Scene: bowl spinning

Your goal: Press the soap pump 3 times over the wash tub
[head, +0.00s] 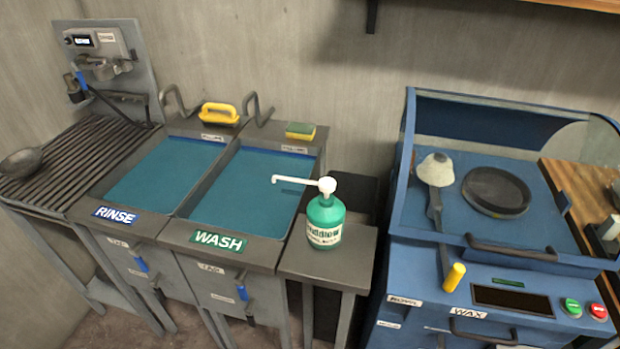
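The soap pump (326,222) is a green bottle with a white pump head and a label. It stands upright on a small grey side stand (297,262) to the right of the wash tub. Its long white nozzle (290,180) points left, out over the wash tub's water. The wash tub (240,195) is filled with blue-green water and has a green WASH label on its front rim. Neither of my grippers shows in the head view.
The rinse tub (155,180) is left of the wash tub. A slatted rack with a dark bowl (20,163) is far left. A blue wax machine (480,230) stands right.

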